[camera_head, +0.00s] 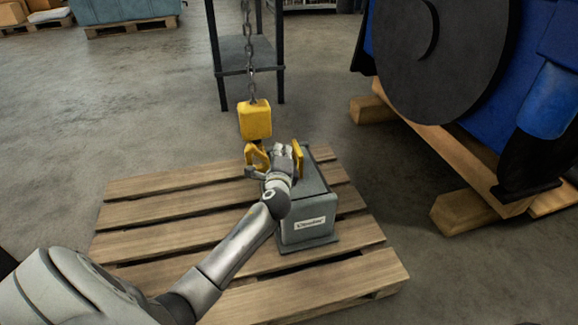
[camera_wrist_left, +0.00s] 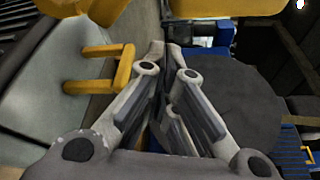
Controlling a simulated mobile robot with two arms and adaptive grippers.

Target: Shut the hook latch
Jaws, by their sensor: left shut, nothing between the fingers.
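A yellow hook (camera_head: 256,157) hangs below a yellow block (camera_head: 254,119) on a chain (camera_head: 250,65), above the pallet. Its latch is too small and covered to make out. My left gripper (camera_head: 270,168) is beside the hook, over the grey box (camera_head: 308,218), and partly covers both. In the left wrist view its fingers (camera_wrist_left: 162,50) are shut with nothing between them. Large yellow parts (camera_wrist_left: 232,8) cross the top of that view, ahead of the fingertips. A yellow handle (camera_wrist_left: 126,66) stands on the box and also shows in the head view (camera_head: 298,158). My right gripper is not in view.
The box stands on a wooden pallet (camera_head: 180,207). A blue engine with a black disc (camera_head: 425,60) rests on timbers at the right. A dark metal stand (camera_head: 281,60) is behind the chain. The floor left of the pallet is clear.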

